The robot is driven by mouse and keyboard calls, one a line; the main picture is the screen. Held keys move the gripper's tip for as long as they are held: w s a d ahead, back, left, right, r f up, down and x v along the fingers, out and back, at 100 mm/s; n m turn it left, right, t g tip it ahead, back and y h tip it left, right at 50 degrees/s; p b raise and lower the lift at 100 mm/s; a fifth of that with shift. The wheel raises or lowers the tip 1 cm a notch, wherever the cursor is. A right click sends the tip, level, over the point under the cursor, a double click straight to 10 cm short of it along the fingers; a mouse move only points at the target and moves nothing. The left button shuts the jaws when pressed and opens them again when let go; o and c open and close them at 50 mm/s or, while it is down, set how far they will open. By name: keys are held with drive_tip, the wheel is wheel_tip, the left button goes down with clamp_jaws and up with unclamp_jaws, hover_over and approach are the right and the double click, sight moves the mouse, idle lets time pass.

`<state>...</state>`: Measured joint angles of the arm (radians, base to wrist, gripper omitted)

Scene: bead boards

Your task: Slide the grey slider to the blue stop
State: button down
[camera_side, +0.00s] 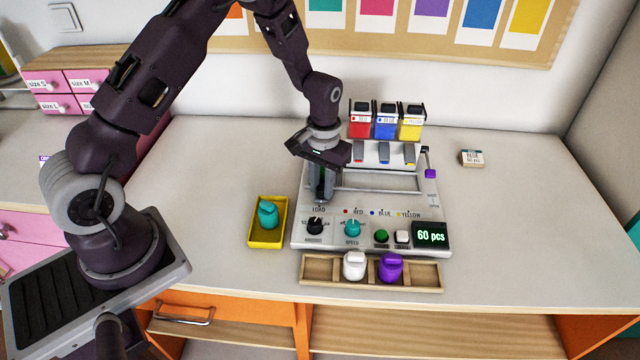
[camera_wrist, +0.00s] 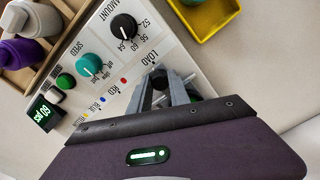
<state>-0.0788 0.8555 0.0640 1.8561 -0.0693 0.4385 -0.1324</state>
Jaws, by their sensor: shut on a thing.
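My gripper (camera_side: 321,197) points down at the left end of the machine's slide track (camera_side: 385,190), by the LOAD mark. In the wrist view my gripper (camera_wrist: 162,76) is shut on the grey slider (camera_wrist: 159,82), which shows as a dark knob between the fingers. The fingers hide most of the slider in the side view. The blue stop's dot (camera_side: 372,212) lies right of the red dot (camera_side: 346,211) and left of the yellow dot. The blue dot also shows in the wrist view (camera_wrist: 102,99).
Red, blue and yellow bins (camera_side: 385,124) stand behind the track. In front are an amount dial (camera_side: 315,226), a teal dial (camera_side: 352,227), buttons and a 60 pcs display (camera_side: 431,235). A yellow tray (camera_side: 253,241) is left; a wooden tray (camera_side: 318,270) with white and purple pieces is in front.

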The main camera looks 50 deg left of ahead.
drive_tip(key=w+d, duration=1)
drive_tip(key=shift+w, duration=0.1)
drive_tip(key=c, duration=1.2)
unclamp_jaws()
wheel_tip(320, 180, up, 7)
drive_tip(key=shift+r, duration=0.1)
